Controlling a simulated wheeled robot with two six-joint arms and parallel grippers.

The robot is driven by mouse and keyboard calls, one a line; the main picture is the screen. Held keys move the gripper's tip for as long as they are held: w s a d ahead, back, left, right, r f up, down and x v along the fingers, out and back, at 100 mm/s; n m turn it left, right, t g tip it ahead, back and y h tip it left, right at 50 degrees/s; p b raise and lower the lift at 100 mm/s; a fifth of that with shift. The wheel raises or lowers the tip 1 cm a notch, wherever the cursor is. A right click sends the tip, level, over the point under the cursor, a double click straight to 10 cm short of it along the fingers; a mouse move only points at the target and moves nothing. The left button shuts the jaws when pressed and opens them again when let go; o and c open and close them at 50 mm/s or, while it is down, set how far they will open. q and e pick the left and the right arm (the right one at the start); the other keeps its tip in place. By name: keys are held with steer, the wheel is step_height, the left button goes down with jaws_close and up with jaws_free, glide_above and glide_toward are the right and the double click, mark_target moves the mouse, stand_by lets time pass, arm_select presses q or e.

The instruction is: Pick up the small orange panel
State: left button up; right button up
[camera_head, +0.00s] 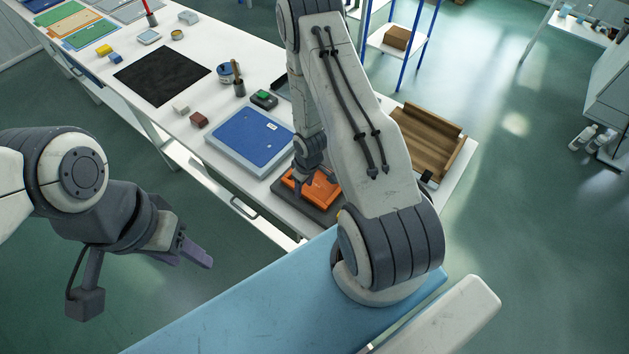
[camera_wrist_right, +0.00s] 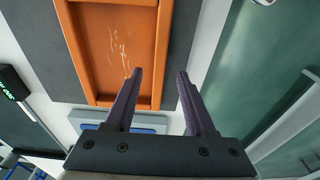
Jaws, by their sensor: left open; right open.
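The small orange panel (camera_head: 322,190) is a shallow tray-like piece with raised edges. It lies on a dark grey base (camera_head: 318,213) near the front corner of the white table, partly hidden by my right arm. My right gripper (camera_head: 303,187) is open and points down at its left part. In the right wrist view the panel (camera_wrist_right: 112,45) fills the upper left, with pale scratch-like marks on its face. The open fingers (camera_wrist_right: 157,76) appear on either side of one panel edge; nothing is between them, and contact cannot be told. My left gripper (camera_head: 196,256) is open and empty, off the table.
A blue panel in a pale tray (camera_head: 225,158) lies left of the orange panel. A wooden tray (camera_head: 425,140) stands to the right.

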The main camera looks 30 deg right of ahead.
steer(key=shift+w+f+p, duration=0.15)
steer(key=shift+f+p, duration=0.15)
steer(key=shift+f, duration=1)
jaws_close()
